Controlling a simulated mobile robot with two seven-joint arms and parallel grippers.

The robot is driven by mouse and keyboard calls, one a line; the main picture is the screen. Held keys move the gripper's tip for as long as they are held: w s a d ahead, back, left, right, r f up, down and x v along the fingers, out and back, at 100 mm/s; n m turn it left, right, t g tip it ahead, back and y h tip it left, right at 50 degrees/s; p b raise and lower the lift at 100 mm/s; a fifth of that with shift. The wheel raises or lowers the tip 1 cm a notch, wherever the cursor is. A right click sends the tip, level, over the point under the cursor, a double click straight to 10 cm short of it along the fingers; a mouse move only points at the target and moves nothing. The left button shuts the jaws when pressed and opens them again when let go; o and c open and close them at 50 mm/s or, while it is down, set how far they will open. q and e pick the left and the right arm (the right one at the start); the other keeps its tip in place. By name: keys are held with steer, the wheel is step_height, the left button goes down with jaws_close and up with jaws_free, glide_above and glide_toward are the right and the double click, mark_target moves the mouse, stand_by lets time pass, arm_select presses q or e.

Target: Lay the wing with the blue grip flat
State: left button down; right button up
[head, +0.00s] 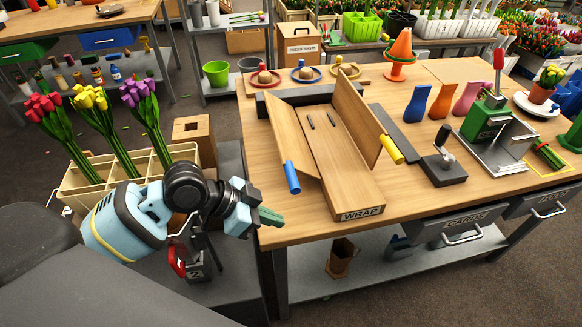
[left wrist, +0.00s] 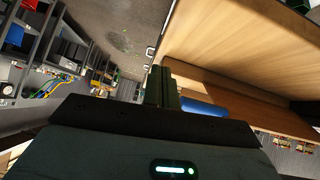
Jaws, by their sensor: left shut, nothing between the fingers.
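The wrap board (head: 335,165) lies on the wooden table, marked WRAP at its front. Its left wing (head: 289,135) stands raised along the board's left side, with the blue grip (head: 292,178) at its front outer corner. The right wing (head: 358,112) also stands raised and carries a yellow grip (head: 391,149). My left gripper (head: 270,217) is shut and empty at the table's left edge, in front of and left of the blue grip and apart from it in the head view. In the left wrist view the fingers (left wrist: 162,86) show close together, with the blue grip (left wrist: 205,108) just beyond. My right gripper is not seen.
A crate (head: 75,198) of tulip bunches stands left, with a wooden box (head: 194,138) behind it. A card holder (head: 443,168), a green press (head: 487,118) and several coloured vases stand right of the board. Spools on dishes (head: 265,78) line the back.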

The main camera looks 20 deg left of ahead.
arm_select(q)
steer(key=t+h, duration=0.1)
steer(key=t, duration=0.1)
glide_toward(293, 177)
step_height(293, 177, up, 4)
steer(key=w+d, duration=0.2)
steer(key=shift+m+h, duration=0.3)
steer(key=shift+m, duration=0.1)
steer(key=w+d+f, duration=0.1)
steer(key=f, duration=0.1)
steer(key=w+d+f, duration=0.1)
steer(key=d+f, duration=0.1)
steer(key=w+d+f+p, duration=0.1)
steer(key=d+f, duration=0.1)
steer(key=shift+w+f, duration=0.3)
steer(key=shift+s+a+f, duration=0.25)
steer(key=shift+a+f, duration=0.05)
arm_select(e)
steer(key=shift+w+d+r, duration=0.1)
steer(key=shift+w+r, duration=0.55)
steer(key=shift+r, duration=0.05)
arm_select(q)
steer(key=shift+f, duration=0.1)
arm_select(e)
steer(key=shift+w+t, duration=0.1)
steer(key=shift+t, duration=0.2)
